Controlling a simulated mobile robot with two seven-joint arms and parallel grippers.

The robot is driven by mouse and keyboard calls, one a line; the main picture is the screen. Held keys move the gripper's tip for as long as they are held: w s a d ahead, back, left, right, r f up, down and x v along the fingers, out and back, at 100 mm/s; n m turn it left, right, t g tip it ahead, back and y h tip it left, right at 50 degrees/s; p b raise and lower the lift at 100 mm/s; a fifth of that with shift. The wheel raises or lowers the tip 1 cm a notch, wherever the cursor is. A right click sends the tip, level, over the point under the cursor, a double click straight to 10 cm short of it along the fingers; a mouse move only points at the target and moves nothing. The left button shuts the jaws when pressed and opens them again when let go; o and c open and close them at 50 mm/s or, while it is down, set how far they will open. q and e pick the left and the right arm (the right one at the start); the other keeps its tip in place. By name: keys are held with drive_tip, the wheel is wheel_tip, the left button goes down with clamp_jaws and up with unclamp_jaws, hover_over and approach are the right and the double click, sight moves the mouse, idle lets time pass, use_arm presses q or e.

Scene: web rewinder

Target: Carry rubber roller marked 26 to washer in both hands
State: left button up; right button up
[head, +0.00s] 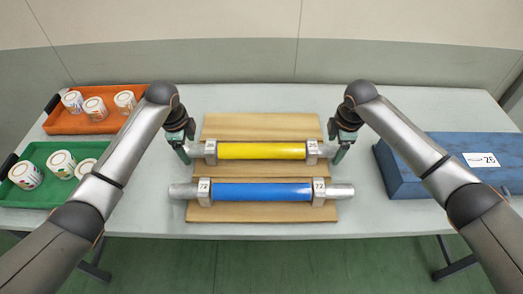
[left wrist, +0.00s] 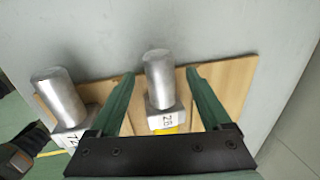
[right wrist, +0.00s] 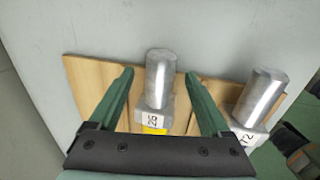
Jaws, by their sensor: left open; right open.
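The yellow rubber roller (head: 262,151) lies crosswise on the far wooden cradle, with silver ends and end blocks. Its label reads 26 in the right wrist view (right wrist: 158,75). My left gripper (head: 184,152) is open at its left end; in the left wrist view the silver shaft (left wrist: 160,75) stands between the spread fingers. My right gripper (head: 341,150) is open at its right end, with the shaft likewise between its fingers. Neither gripper is closed on it. The blue washer box (head: 400,172), with a label 26, stands at the right, partly hidden by my right arm.
A blue roller (head: 262,194) marked 72 lies parallel on the near wooden board (head: 262,215). An orange tray (head: 72,122) and a green tray (head: 40,153) with white tubs stand at the left. The table between the boards and the blue box is clear.

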use_arm(q)
drive_tip(key=shift+w+f, duration=0.25)
drive_tip(key=shift+f, duration=1.05)
use_arm(e)
drive_tip(key=shift+w+f, duration=0.15)
drive_tip(key=shift+f, duration=0.55)
drive_tip(key=shift+w+f, duration=0.1)
drive_tip(key=shift+f, duration=0.55)
use_arm(q)
clamp_jaws()
use_arm(e)
clamp_jaws()
use_arm(q)
drive_tip(key=shift+w+r, duration=0.1)
use_arm(e)
drive_tip(key=shift+w+r, duration=0.1)
